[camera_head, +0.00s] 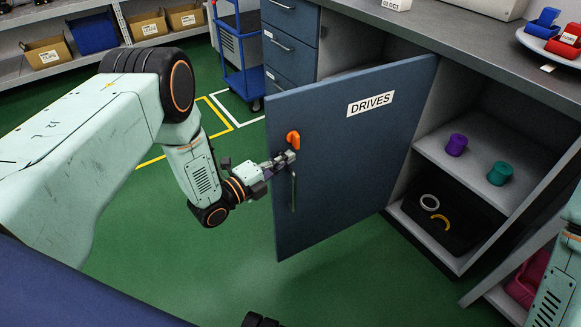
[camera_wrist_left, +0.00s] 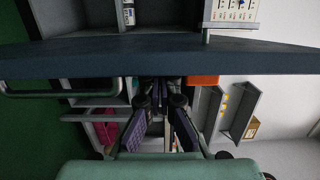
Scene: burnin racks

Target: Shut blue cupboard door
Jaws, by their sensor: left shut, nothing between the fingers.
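The blue cupboard door (camera_head: 345,180), labelled DRIVES, stands open, swung out from the cupboard (camera_head: 480,165). It has an orange latch knob (camera_head: 293,139) near its free edge and a vertical bar handle (camera_head: 293,190) below that. My left gripper (camera_head: 286,160) is shut and empty, at the outer face of the door between knob and handle. I cannot tell whether it touches the door. In the left wrist view the door (camera_wrist_left: 250,60) runs across as a dark band, with the handle (camera_wrist_left: 60,89) left and the fingers pointing at it. My right gripper is out of view.
Inside the cupboard are a purple cup (camera_head: 456,145), a teal cup (camera_head: 501,173) and a black tray (camera_head: 460,232) with rings. Blue drawers (camera_head: 290,50) stand left of it. A blue trolley (camera_head: 240,50) is behind.

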